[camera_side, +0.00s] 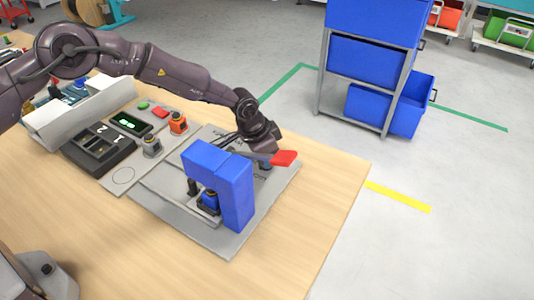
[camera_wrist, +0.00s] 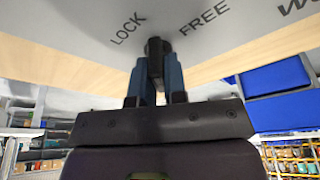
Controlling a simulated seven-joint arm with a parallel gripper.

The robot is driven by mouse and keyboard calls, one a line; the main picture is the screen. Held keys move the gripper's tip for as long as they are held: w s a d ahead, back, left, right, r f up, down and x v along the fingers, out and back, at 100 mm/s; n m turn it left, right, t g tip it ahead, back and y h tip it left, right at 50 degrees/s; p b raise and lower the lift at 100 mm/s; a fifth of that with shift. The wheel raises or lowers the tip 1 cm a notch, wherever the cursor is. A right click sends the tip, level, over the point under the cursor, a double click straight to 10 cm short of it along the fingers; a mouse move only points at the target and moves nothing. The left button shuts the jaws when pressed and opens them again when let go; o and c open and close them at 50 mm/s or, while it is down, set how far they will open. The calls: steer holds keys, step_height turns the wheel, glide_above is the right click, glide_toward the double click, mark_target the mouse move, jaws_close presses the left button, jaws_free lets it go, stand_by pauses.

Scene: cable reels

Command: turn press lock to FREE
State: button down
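The press lock (camera_wrist: 155,50) shows in the wrist view as a small dark knob between my fingers. The printed words LOCK (camera_wrist: 128,27) and FREE (camera_wrist: 204,19) lie on the grey plate to its left and right. The knob stands between the two words; its exact setting is unclear. My gripper (camera_wrist: 157,75) has its blue fingers on both sides of the knob, with no clear gap. In the side view my gripper (camera_side: 263,161) is low over the plate behind the blue press (camera_side: 235,185), beside a red handle end (camera_side: 284,158). The press partly hides the fingertips and knob.
A panel with a dark switch box (camera_side: 98,148), green and red buttons and an orange knob unit (camera_side: 178,122) lies left of the press. The wooden table (camera_side: 320,205) is clear at right, up to its edge. A blue bin rack (camera_side: 365,75) stands beyond on the floor.

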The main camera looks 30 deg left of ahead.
steer(key=m+g+h, duration=0.1)
steer(key=m, duration=0.5)
steer(key=m+g, duration=0.1)
steer(key=m, duration=0.1)
steer(key=m+g, duration=0.1)
steer(key=m, duration=0.2)
steer(key=shift+m, duration=0.3)
steer(key=c, duration=1.2)
jaws_free()
step_height(320, 180, up, 7)
